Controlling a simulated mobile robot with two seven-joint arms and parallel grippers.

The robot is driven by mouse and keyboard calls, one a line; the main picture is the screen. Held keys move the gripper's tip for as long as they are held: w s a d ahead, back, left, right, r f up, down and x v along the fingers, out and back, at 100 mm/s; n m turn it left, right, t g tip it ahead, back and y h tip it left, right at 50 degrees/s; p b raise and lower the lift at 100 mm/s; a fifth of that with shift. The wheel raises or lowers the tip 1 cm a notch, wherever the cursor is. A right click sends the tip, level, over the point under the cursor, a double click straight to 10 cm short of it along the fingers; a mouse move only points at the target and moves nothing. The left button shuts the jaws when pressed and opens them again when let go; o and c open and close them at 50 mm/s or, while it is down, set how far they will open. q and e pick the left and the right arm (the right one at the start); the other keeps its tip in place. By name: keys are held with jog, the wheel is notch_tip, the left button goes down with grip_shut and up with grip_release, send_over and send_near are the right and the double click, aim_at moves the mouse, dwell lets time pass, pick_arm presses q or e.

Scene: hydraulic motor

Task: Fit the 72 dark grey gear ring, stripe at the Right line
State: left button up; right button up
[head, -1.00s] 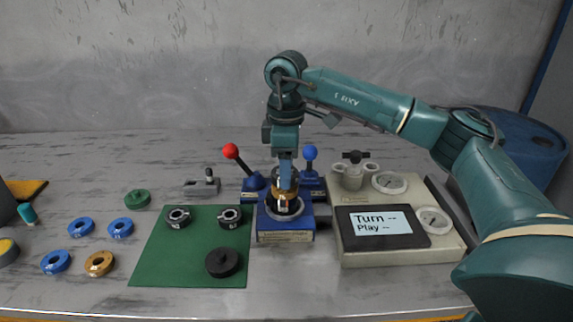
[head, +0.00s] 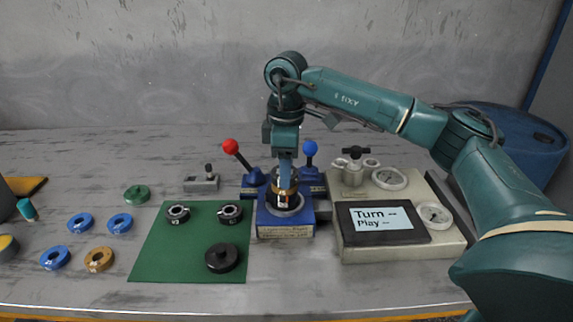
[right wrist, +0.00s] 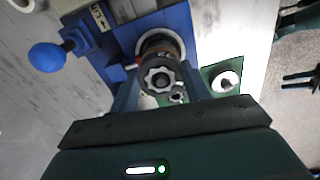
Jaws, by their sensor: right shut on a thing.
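My right gripper (head: 285,192) points straight down over the blue stand (head: 286,233), shut on a dark grey gear ring (right wrist: 160,79). In the right wrist view the ring sits between the two fingers, with a toothed opening around a shaft. A brownish, brass-coloured part (right wrist: 166,48) shows close behind it. The fingers hide much of the ring; I cannot read its number or see its stripe against the Right line, nor tell whether it is fully seated. My left gripper is out of the head view; dark two-pronged parts (right wrist: 300,79) at the right wrist view's edge may be it.
Two dark rings (head: 178,214) (head: 230,214) and a black disc (head: 222,258) lie on the green mat (head: 165,262). Red-knobbed (head: 231,146) and blue-knobbed (head: 310,148) levers stand behind the stand. A gauge box (head: 395,249) reading "Turn --, Play --" is at right. Coloured rings (head: 99,259) lie left.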

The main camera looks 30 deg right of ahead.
jog(key=o, duration=1.3)
jog(key=shift+o, duration=0.2)
jog(key=o, duration=0.3)
jog(key=shift+o, duration=0.2)
jog(key=shift+r, duration=0.15)
jog(key=shift+r+p, duration=3)
jog(key=shift+r, duration=0.4)
